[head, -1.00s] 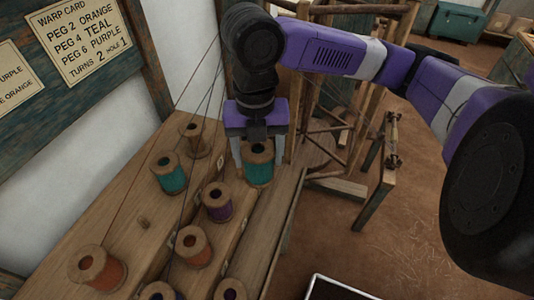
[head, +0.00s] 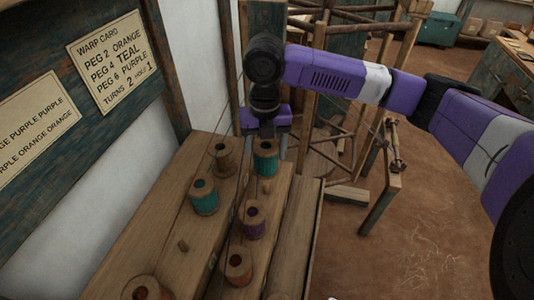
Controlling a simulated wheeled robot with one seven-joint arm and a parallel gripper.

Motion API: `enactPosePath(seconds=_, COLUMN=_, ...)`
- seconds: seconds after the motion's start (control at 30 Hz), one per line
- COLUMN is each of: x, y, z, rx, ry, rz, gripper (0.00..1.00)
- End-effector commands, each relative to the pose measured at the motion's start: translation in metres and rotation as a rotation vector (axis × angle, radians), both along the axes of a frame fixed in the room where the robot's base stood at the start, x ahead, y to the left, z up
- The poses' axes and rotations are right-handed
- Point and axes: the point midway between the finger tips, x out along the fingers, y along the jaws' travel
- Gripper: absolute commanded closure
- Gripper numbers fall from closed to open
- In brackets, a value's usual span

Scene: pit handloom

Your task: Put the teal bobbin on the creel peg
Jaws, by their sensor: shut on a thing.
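A teal bobbin (head: 265,163) is between the fingers of my gripper (head: 265,150), which is shut on it. The bobbin is upright, over the far end of the wooden creel (head: 150,222). The view does not show whether its base touches the wood or stands clear. A second teal bobbin (head: 204,198) stands in the left row, apart from my gripper.
A brown bobbin (head: 223,157) stands close left of my gripper. A purple bobbin (head: 253,222) and orange bobbins (head: 237,267) are nearer. Thin threads cross the creel. A warp card (head: 112,62) on the wall reads peg 4 teal.

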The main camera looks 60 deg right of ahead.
Motion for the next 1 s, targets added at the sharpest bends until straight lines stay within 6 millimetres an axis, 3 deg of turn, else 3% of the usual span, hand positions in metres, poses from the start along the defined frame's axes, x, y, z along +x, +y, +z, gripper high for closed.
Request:
enactPosePath(seconds=0.43, x=0.002, y=0.000, z=-0.006, rx=0.001, ry=-0.006, rz=0.039, gripper=0.80)
enactPosePath(seconds=1.0, x=0.001, y=0.000, z=-0.041, rx=0.000, ry=-0.006, rz=0.038, gripper=0.80)
